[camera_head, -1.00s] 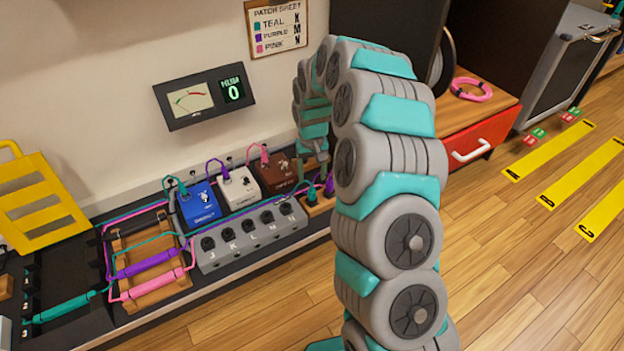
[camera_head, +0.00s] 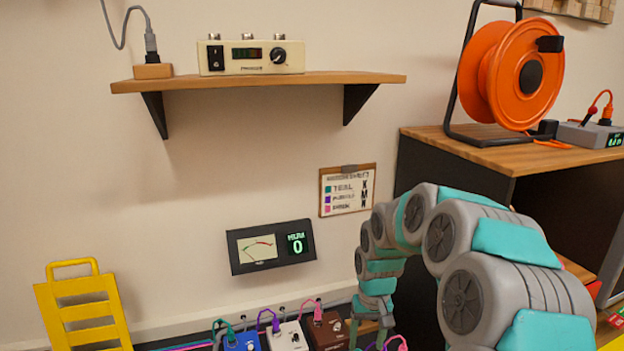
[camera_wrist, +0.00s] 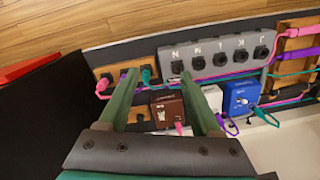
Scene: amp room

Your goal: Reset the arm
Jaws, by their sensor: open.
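My arm, grey with teal bands, arches down at the right in the head view. My gripper (camera_wrist: 158,76) shows in the wrist view as two green fingers, spread apart with nothing held between them. It hangs above the pedal row, near the brown pedal (camera_wrist: 168,112) and the grey switch box (camera_wrist: 215,57). A wooden socket block (camera_wrist: 105,72) lies just beyond the left finger, with teal and purple plugs on it and a pink plug (camera_wrist: 103,86) at its end. In the head view the fingertips are low in the picture and hard to make out.
The blue pedal (camera_head: 241,341) and white pedal (camera_head: 287,337) stand below the meter (camera_head: 271,247). A wooden shelf (camera_head: 260,81) juts from the wall above. An orange cable reel (camera_head: 512,72) stands on the cabinet (camera_head: 490,150) at right. A yellow rack (camera_head: 85,310) is at left.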

